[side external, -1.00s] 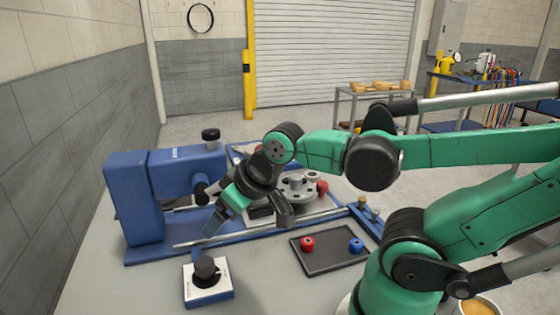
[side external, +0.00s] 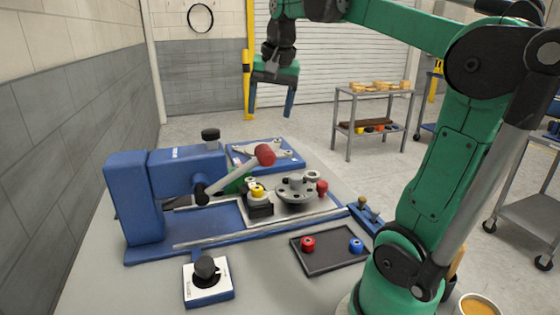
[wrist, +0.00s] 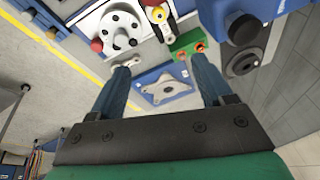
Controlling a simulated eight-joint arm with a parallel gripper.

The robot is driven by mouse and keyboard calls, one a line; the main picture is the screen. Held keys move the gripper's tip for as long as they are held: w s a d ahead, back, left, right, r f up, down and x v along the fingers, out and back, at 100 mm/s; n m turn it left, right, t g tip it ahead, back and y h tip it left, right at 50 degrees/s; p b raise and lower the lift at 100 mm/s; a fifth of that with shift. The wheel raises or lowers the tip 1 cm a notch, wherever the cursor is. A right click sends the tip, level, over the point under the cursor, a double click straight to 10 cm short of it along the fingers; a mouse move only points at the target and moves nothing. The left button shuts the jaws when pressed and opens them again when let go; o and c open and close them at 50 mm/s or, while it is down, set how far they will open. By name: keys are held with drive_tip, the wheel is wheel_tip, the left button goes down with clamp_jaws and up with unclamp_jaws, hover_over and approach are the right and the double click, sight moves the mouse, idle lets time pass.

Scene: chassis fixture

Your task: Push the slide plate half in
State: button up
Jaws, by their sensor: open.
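The slide plate appears to be the silver plate (side external: 292,219) on the blue chassis fixture (side external: 142,252). It carries a grey round hub (side external: 295,193) and a black block with a yellow top (side external: 259,197). The plate sticks out to the right of the blue upright head. My gripper (side external: 269,115) is high above and behind the fixture, fingers pointing down, open and empty, touching nothing. In the wrist view, the open fingers (wrist: 158,63) straddle a view of a grey bracket on a blue base (wrist: 166,89); the grey hub (wrist: 119,32) shows at upper left.
A lever with a red knob (side external: 265,155) rises beside the head. A dark tray (side external: 330,255) holds a red and a blue piece. A box with a black knob (side external: 206,268) stands in front. A long silver rod (side external: 250,233) runs along the fixture's front.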

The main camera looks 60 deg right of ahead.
drive_tip(key=s+d+f+m+g+y, duration=0.1)
drive_tip(key=s+d+m, duration=0.2)
drive_tip(key=d+m, duration=0.3)
drive_tip(key=s+d+f+m+g, duration=0.1)
drive_tip(key=s+d+m, duration=0.25)
drive_tip(key=d, duration=0.45)
hover_over(323, 183)
drive_tip(key=shift+g, duration=0.3)
wheel_tip(323, 183, down, 14)
drive_tip(key=shift+f, duration=3.25)
clamp_jaws()
